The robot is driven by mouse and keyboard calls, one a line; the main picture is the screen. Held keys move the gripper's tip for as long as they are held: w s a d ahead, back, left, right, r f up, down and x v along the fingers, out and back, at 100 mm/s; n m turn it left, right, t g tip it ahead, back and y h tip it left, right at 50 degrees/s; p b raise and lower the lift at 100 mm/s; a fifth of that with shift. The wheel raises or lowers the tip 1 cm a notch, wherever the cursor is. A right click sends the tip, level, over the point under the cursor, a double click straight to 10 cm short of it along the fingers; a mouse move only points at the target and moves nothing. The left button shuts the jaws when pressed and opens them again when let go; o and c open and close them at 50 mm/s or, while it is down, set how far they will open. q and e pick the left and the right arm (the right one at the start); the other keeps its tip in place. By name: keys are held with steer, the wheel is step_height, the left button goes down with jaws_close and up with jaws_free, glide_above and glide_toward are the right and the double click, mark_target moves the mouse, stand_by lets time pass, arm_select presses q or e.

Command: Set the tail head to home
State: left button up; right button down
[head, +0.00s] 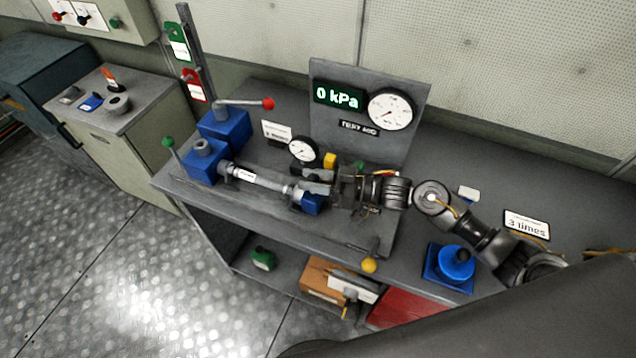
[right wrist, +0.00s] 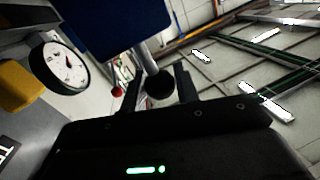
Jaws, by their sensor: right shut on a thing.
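A small blue block (head: 311,204), which looks like the tail head, sits on the bench at the right end of a grey cylinder (head: 262,180). My right gripper (head: 322,188) reaches in from the right beside this block. In the right wrist view a blue block (right wrist: 112,25) hangs at the top, with a pale rod (right wrist: 147,58) ending in a dark round knob (right wrist: 159,86). The knob lies between the fingers of my right gripper (right wrist: 158,90), which is shut on it. The gripper hides part of the block in the head view. My left gripper is not in view.
Larger blue blocks (head: 224,128) with a red-knobbed lever stand at the bench's left end. A dial gauge (head: 304,150) and a yellow block (head: 330,160) stand close behind the gripper. The panel (head: 340,95) reads 0 kPa. A yellow-knobbed lever (head: 369,265) is at the front.

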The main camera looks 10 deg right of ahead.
steer(key=shift+r, duration=0.1)
steer(key=c, duration=1.5)
jaws_free()
steer(key=o, duration=0.4)
steer(key=shift+w+a, duration=0.2)
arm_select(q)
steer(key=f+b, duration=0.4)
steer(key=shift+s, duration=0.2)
arm_select(e)
steer(key=v, duration=1.1)
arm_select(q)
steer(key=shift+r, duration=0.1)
